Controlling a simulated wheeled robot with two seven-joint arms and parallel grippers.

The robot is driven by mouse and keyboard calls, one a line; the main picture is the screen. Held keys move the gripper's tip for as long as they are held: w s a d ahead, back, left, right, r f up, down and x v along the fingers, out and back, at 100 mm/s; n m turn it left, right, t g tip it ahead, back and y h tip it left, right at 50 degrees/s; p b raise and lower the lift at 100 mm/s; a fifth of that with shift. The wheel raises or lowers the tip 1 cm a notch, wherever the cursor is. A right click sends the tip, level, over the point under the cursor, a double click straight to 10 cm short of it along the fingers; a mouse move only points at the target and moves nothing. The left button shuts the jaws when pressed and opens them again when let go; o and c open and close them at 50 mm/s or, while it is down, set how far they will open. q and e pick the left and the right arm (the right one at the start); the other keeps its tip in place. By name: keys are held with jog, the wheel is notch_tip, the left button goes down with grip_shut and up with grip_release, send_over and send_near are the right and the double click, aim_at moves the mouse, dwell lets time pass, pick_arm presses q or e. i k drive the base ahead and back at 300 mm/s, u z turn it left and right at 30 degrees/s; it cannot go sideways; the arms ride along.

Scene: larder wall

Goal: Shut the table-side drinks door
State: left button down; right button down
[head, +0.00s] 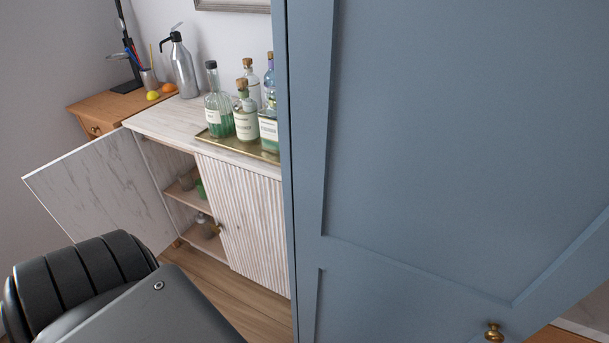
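The pale drinks cabinet (158,122) stands at the centre left in the head view. Its left door (108,188), on the side of the wooden table, stands wide open, swung out to the left with its marbled inner face showing. Its right fluted door (245,222) is shut, with a small brass knob (219,227) near its left edge. My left arm comes in at the bottom left, in front of the open door's lower part. Neither of my grippers shows.
A large blue panelled door (450,140) with a brass knob (494,332) fills the right side, close to the camera. Bottles (219,105) stand on a brass tray on the cabinet top. A wooden table (103,108) stands behind left. Shelves (195,195) inside hold small items.

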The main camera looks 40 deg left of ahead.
aim_at(104, 185)
jog(key=z, duration=0.3)
jog(key=k, duration=0.75)
jog(key=u, duration=2.25)
jog(key=k, duration=0.65)
jog(key=u, duration=0.8)
jog(key=i, duration=1.65)
jog(key=z, duration=1.3)
jog(key=i, duration=0.45)
jog(key=z, duration=0.5)
